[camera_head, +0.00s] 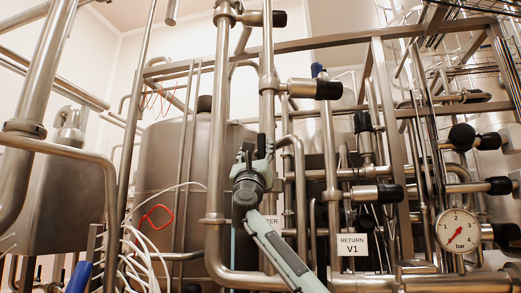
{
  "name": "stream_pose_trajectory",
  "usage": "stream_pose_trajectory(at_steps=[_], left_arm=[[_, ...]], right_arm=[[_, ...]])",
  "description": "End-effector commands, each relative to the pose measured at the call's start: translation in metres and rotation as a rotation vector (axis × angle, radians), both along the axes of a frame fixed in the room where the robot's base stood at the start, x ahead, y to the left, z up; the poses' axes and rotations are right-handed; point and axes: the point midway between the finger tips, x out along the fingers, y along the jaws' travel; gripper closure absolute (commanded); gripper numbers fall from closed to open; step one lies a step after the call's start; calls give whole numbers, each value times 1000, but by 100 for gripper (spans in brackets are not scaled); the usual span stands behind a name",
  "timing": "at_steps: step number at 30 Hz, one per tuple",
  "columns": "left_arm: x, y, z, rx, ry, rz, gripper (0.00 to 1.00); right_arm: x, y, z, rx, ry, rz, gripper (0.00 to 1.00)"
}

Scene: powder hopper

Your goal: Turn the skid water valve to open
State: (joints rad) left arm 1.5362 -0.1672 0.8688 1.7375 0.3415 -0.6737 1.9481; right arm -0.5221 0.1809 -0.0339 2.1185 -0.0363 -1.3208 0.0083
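My grey-green forearm runs from there down to the right. A white label (289,221) ending in "TER" is partly hidden by my arm. The skid water valve cannot be made out for certain; it may be behind my gripper.
A "RETURN V1" sign (352,245) hangs right of my arm. A pressure gauge (457,230) marked bar is at the right. Black-ended valve actuators (315,89) stick out among dense pipes. A steel tank (165,165) stands at the left, with white hoses (140,262) below.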

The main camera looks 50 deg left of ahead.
Motion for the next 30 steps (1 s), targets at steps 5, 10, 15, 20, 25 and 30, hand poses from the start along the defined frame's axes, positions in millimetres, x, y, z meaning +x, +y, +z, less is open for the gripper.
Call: stream_pose_trajectory(at_steps=[5, 10, 15, 20, 25, 30], left_arm=[[-4, 2, 1, -2, -6, 7, 60], [-5, -1, -2, -1, -6, 6, 60], [-17, -11, -20, -1, -3, 6, 60], [-35, -28, -45, -1, -1, 4, 60], [-53, -43, -68, 1, 2, 3, 60], [-63, -52, -81, 1, 2, 2, 60]], right_arm=[[0, 0, 0, 0, 0, 0, 60], [1, 1, 0, 2, -2, 2, 60], [0, 1, 0, 1, -2, 2, 60], [0, 1, 0, 1, -1, 0, 60], [0, 0, 0, 1, -1, 0, 60], [0, 0, 0, 0, -1, 0, 60]])
